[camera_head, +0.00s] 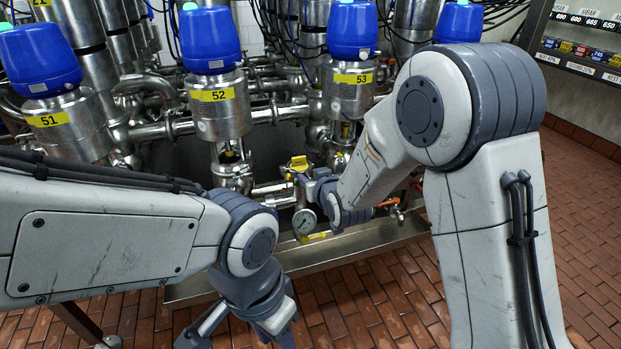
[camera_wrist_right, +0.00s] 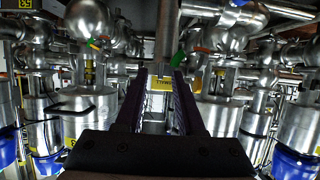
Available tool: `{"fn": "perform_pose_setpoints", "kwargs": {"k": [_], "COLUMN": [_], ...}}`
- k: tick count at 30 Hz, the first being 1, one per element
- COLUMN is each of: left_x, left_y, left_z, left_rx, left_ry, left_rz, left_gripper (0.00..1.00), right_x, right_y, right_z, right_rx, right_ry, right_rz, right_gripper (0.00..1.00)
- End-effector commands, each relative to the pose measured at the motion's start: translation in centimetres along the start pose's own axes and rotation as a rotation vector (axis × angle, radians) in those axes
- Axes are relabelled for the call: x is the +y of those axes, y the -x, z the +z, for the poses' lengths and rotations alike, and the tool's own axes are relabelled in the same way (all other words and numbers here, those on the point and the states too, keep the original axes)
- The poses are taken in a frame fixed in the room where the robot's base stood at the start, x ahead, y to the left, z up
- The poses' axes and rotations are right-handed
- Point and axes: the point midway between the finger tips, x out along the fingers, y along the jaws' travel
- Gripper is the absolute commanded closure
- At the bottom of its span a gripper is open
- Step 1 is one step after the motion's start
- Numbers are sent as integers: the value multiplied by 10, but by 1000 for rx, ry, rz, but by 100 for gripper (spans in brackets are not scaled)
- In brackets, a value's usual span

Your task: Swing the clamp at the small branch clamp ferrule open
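My right gripper (camera_head: 308,181) is beside the small branch pipework below valves 52 and 53, next to a yellow fitting (camera_head: 298,163) and just above a round gauge (camera_head: 304,221). In the right wrist view, its two dark fingers (camera_wrist_right: 160,98) are apart. A steel pipe (camera_wrist_right: 168,38) and a yellow label (camera_wrist_right: 161,83) show past their tips, and nothing is visibly gripped. I cannot make out the clamp clearly or tell whether it is open. My left gripper (camera_head: 240,335) hangs low in front of the steel tray, its fingers apart and partly cut off by the frame.
Valves 51 (camera_head: 60,100), 52 (camera_head: 216,90) and 53 (camera_head: 350,85), with blue heads, stand in a row behind. Horizontal pipes (camera_head: 165,128) join them. A steel tray (camera_head: 365,241) runs below the pipework. The brick floor (camera_head: 365,310) in front is free.

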Motion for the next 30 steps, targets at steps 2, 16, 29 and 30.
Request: {"fn": "perform_pose_setpoints", "kwargs": {"k": [2,16,29,30], "left_x": [0,0,0,0], "left_y": [0,0,0,0], "left_z": [0,0,0,0], "left_rx": [0,0,0,0], "left_ry": [0,0,0,0], "left_rz": [0,0,0,0], "left_gripper": [55,55,55,55], "right_x": [0,0,0,0], "right_y": [-3,-3,-3,-3], "right_z": [1,0,0,0], "right_rx": [-2,-1,-1,-1], "right_ry": [0,0,0,0], "right_rz": [0,0,0,0], "right_gripper": [62,100,100,100]}}
